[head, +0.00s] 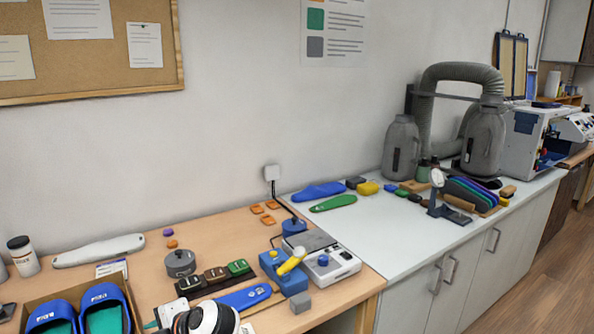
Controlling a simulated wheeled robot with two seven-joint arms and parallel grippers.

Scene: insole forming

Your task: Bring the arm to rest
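A rounded white and black part, likely of my own arm, shows at the bottom edge over the wooden table (345,297).
A blue block with a yellow-handled tool (291,262) stands beside a white device (335,266). A grey block (300,302) lies near the front edge. Blue slippers (104,308) sit in a box at left. The white counter (385,230) has free room in front.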

